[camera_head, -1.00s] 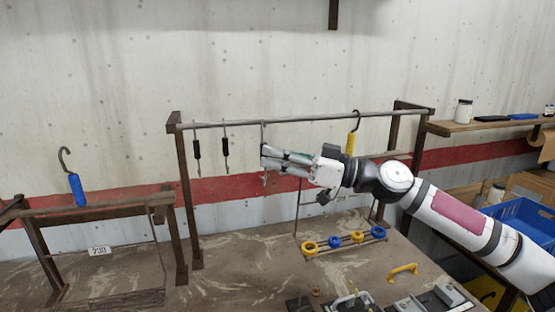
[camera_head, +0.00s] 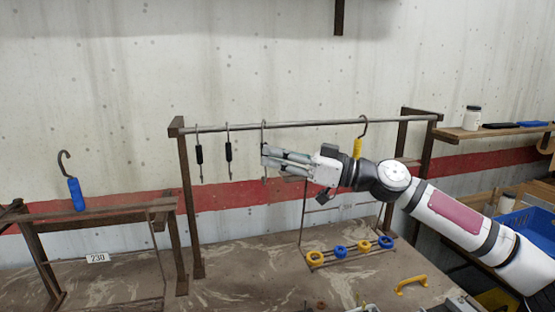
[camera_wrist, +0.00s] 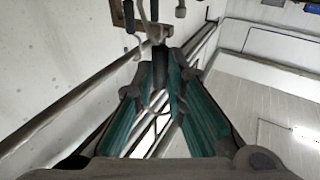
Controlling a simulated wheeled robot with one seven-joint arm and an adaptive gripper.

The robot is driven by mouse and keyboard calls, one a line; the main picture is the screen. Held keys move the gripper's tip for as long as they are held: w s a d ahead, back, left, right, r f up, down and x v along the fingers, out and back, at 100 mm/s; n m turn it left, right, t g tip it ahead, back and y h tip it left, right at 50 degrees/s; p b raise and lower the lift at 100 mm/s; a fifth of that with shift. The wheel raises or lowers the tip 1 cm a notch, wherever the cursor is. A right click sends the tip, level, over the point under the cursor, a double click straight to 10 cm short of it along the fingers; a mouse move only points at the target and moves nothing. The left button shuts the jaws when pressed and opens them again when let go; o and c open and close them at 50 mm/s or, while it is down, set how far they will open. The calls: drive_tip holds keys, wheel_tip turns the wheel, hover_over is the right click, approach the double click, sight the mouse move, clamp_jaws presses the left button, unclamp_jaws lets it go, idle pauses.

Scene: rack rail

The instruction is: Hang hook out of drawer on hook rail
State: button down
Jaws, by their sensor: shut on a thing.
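My gripper (camera_head: 266,157) is shut on a thin metal hook (camera_head: 263,133) below the hook rail (camera_head: 300,124). In the wrist view the green-sided fingers (camera_wrist: 158,68) close around the hook (camera_wrist: 154,30). Two black-handled hooks (camera_head: 199,154) (camera_head: 228,151) hang on the rail to the left. A yellow-handled hook (camera_head: 358,147) hangs to the right. No drawer can be made out.
A blue-handled hook (camera_head: 76,193) stands at a lower frame (camera_head: 100,213) on the left. Blue and yellow rings (camera_head: 337,252) sit on a small rack below. A shelf (camera_head: 490,132) with a jar (camera_head: 472,119) is at right. The rail's left post (camera_head: 188,200) is upright.

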drive_tip(key=w+a+f+b, duration=0.1)
drive_tip(key=w+b, duration=0.3)
drive_tip(key=w, duration=0.4)
drive_tip(key=shift+w+a+f+b, duration=0.15)
drive_tip(key=shift+w+a+b, duration=0.25)
drive_tip(key=shift+a, duration=0.4)
idle(1.3)
drive_tip(key=shift+f, duration=0.1)
idle(0.3)
drive_tip(key=c, duration=1.6)
unclamp_jaws()
drive_tip(key=shift+o, duration=0.2)
drive_tip(key=shift+d, duration=0.1)
